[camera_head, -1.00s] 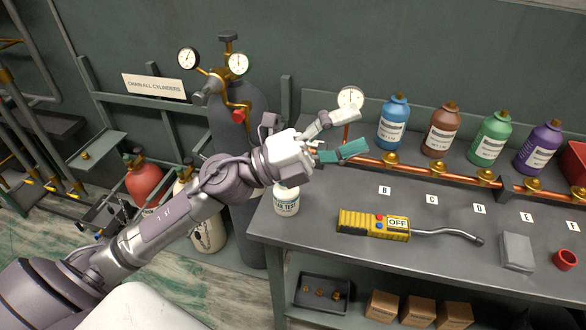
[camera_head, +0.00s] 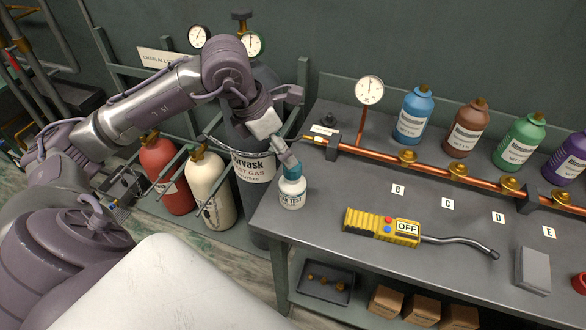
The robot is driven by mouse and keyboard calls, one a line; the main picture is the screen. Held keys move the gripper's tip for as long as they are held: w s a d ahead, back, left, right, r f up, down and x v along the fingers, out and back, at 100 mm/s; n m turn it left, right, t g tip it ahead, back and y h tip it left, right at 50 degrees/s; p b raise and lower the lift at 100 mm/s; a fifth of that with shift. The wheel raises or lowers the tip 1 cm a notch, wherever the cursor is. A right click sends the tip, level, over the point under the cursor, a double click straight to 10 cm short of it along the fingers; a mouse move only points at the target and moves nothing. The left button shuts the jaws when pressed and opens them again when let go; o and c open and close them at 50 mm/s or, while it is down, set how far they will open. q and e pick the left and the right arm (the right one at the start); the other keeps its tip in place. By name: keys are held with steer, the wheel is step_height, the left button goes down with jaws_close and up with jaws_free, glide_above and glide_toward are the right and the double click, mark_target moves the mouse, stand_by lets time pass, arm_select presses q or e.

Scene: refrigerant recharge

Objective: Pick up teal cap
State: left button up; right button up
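My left gripper (camera_head: 289,164) points down at the top of the small white leak test bottle (camera_head: 292,194), at the left end of the bench. A teal patch (camera_head: 290,167) shows right at the bottle's top. I cannot tell whether it is the teal cap or a teal fingertip, as the gripper covers much of it. The finger gap is hidden, so I cannot tell if the gripper is open or shut. No teal cap shows clearly elsewhere. My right gripper is not in view.
A copper pipe (camera_head: 385,160) with brass fittings runs along the bench (camera_head: 330,262). A small dark knob-like object (camera_head: 329,121) stands behind its left end. A yellow detector marked OFF (camera_head: 382,227) lies in front. Blue (camera_head: 413,115), brown and green bottles stand at the back.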

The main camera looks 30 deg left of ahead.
arm_select(q)
steer(key=x, duration=0.2)
steer(key=shift+w+d+f, duration=0.1)
steer(key=shift+w+f, duration=0.05)
steer(key=shift+f, duration=0.2)
steer(key=x, duration=0.1)
steer(key=p+x, duration=0.2)
steer(key=x, duration=0.1)
steer(key=shift+s+f, duration=0.15)
steer(key=shift+s, duration=0.1)
steer(key=shift+w+d+f, duration=0.1)
steer(key=shift+w+f, duration=0.1)
steer(key=shift+f, duration=0.3)
steer(key=c, duration=1)
